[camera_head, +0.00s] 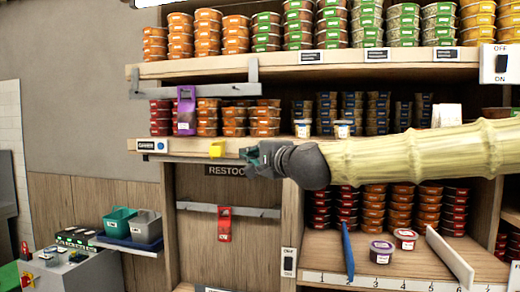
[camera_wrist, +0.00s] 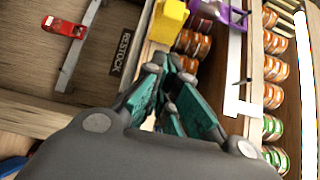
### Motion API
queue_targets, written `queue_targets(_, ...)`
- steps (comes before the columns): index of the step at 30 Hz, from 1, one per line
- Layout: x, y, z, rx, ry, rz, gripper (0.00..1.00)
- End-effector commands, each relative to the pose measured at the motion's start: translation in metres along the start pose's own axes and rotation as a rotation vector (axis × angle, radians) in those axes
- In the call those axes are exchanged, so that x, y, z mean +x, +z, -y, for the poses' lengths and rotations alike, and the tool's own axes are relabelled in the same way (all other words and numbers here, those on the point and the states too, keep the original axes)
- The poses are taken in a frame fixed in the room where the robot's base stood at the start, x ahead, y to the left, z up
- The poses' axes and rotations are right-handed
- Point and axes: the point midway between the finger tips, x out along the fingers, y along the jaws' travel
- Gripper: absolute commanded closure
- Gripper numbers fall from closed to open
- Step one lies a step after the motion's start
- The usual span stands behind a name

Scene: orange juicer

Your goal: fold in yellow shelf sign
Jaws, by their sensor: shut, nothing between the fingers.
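The yellow shelf sign (camera_head: 217,150) is a small yellow block at the front edge of the middle shelf, left of my gripper. It also shows at the top of the wrist view (camera_wrist: 168,20), where it stands out from the shelf edge. My gripper (camera_head: 246,156) is shut and empty, with teal fingers pointing left along the shelf edge. In the wrist view its fingertips (camera_wrist: 160,65) lie just below the sign, with a small gap in the picture. Whether they touch it is not clear. The sign's hinge is hidden.
A purple tag (camera_head: 186,112) hangs from a rail above the sign, and a red tag (camera_head: 224,224) hangs on the lower rail. The RESTOCK plate (camera_head: 225,170) sits just below. Stacked tubs fill the shelves. A blue divider (camera_head: 348,250) stands on the lower shelf.

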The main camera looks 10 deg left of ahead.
Motion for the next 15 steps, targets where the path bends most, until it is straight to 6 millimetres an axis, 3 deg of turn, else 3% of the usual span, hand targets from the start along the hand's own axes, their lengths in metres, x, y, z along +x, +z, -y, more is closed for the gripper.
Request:
queue_targets(6,0.029,0.011,0.003,0.0,0.002,0.002,1.0)
queue_targets(15,0.044,0.027,0.001,0.0,0.0,0.001,1.0)
